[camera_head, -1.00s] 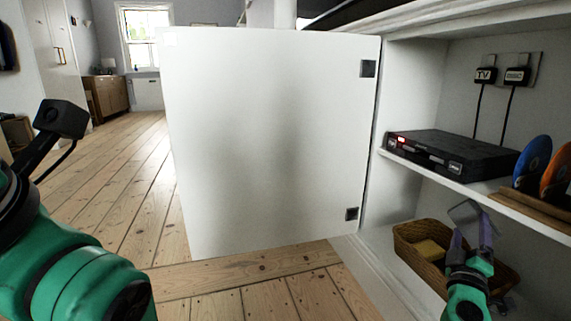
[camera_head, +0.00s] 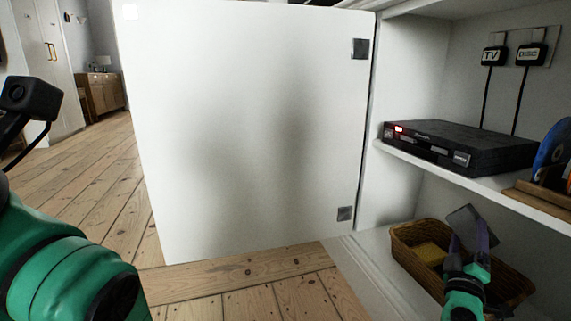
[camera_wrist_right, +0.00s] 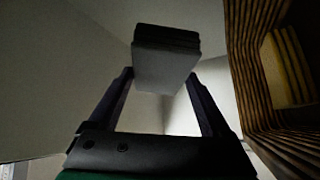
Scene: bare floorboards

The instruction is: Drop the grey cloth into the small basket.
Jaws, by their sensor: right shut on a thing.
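The grey cloth (camera_head: 463,217) is a small folded piece, held up at the fingertips of my right gripper (camera_head: 467,228). In the right wrist view the cloth (camera_wrist_right: 165,62) sits between the two dark fingertips (camera_wrist_right: 160,78). The small basket (camera_head: 403,258) is brown wicker and stands in the lower compartment of the white cabinet. In the head view the cloth and gripper overlap the basket's far side. In the right wrist view the basket's wall (camera_wrist_right: 241,62) is to the right of the cloth, which is outside its outline there. My left gripper is not in view.
A yellow item (camera_head: 431,254) lies inside the basket. Above is a white shelf (camera_head: 440,178) with a black media box (camera_head: 455,147) and a wooden rack of discs (camera_head: 553,150). The open white door (camera_head: 245,130) stands left of the compartment. Floorboards (camera_head: 90,215) are clear at left.

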